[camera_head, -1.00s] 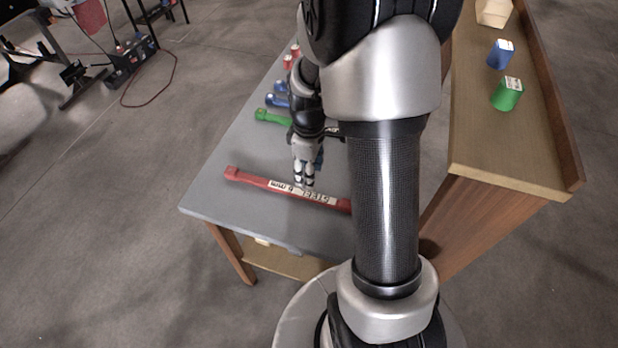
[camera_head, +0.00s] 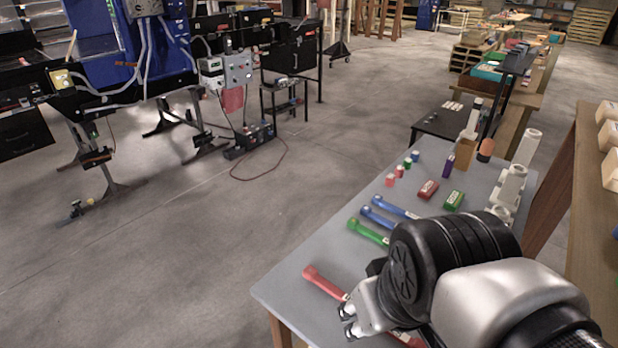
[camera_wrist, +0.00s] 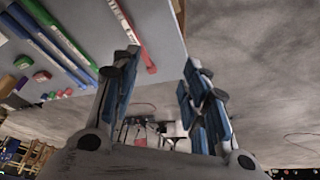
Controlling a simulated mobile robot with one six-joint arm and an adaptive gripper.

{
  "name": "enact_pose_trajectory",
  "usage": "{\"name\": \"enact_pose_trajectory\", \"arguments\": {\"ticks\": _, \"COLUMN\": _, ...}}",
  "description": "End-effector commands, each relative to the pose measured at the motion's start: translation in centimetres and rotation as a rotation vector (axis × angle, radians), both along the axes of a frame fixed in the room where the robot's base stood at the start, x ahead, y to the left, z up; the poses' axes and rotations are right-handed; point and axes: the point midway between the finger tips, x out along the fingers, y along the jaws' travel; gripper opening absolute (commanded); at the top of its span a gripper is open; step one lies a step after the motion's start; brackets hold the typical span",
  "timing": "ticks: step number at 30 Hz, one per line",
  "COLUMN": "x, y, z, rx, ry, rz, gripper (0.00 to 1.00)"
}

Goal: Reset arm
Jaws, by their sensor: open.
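My gripper (camera_head: 350,322) is at the near left part of the grey table in the head view, with my arm folded at the lower right. In the wrist view my gripper (camera_wrist: 158,75) has its two blue-padded fingers wide apart with nothing between them. A red bar (camera_head: 325,284) lies on the grey table (camera_head: 292,283), partly hidden behind my gripper. In the wrist view the red bar (camera_wrist: 134,35) lies beside the left finger, apart from the grip. A green bar (camera_head: 368,231) and blue bars (camera_head: 379,216) lie farther back.
Small red and green blocks (camera_head: 428,189) and white cylinders (camera_head: 513,181) stand at the table's far side. A wooden shelf (camera_head: 585,190) rises at the right. Open floor (camera_head: 180,240) lies left of the table.

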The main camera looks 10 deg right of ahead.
Motion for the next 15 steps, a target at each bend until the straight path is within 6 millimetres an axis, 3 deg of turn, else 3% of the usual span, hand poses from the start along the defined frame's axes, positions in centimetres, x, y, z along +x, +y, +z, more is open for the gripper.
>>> {"name": "enact_pose_trajectory", "arguments": {"ticks": 5, "x": -2.1, "y": 0.8, "z": 0.5, "rx": 0.036, "ry": -0.043, "rz": -0.056, "gripper": 0.41}}
{"name": "enact_pose_trajectory", "arguments": {"ticks": 15, "x": -2.3, "y": 0.9, "z": 0.5, "rx": 0.042, "ry": -0.046, "rz": -0.068, "gripper": 0.41}}
